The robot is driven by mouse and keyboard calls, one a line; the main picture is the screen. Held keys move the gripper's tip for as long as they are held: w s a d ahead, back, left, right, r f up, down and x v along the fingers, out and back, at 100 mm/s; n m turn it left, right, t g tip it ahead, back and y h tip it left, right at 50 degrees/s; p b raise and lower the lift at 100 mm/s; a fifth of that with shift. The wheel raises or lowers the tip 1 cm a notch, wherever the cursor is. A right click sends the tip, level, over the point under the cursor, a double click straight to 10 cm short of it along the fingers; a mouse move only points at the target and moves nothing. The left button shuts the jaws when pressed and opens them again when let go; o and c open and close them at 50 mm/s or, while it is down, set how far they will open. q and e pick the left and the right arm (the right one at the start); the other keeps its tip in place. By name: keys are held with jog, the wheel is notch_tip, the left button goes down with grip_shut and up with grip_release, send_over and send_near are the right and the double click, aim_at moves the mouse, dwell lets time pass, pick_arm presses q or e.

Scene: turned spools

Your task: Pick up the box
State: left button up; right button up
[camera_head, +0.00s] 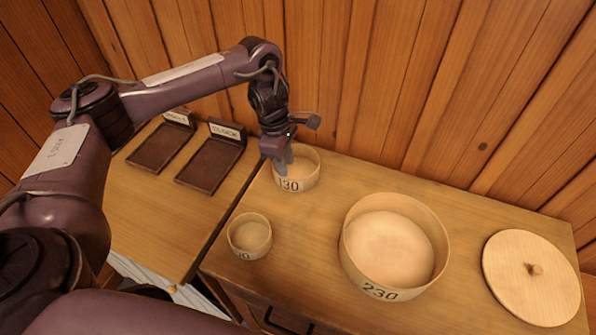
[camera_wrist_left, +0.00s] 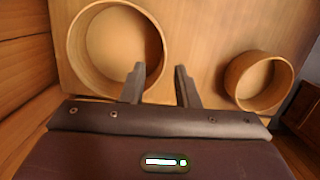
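A round, open wooden box marked 130 (camera_head: 306,182) stands near the back left of the cabinet top. My left gripper (camera_head: 284,165) points down at the left part of its rim and hides some of it. In the left wrist view, the gripper (camera_wrist_left: 159,77) is open, with its fingers apart. A round box at upper left (camera_wrist_left: 80,52), seemingly the 130 box, has its right wall between the fingertips in the picture. I cannot tell whether the fingers reach below the rim. My right gripper is not in view.
A smaller round box (camera_head: 250,253) stands in front and a large box marked 230 (camera_head: 384,292) to the right. A round knobbed lid (camera_head: 510,285) lies at far right. Two dark trays (camera_head: 208,165) (camera_head: 160,148) with labels are at left. A plank wall (camera_head: 400,90) stands behind.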

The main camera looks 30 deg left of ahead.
aim_at(302, 175)
pick_arm(q)
jog(key=shift+s+d+f, duration=0.15)
jog(key=shift+s+f, duration=0.15)
jog(key=shift+f, duration=0.5)
jog(key=f, duration=0.4)
jog(key=shift+w+d+f+b, duration=0.15)
jog(key=shift+d+f+b, duration=0.1)
jog(key=shift+b, duration=0.05)
jog(key=shift+r, duration=0.1)
grip_shut()
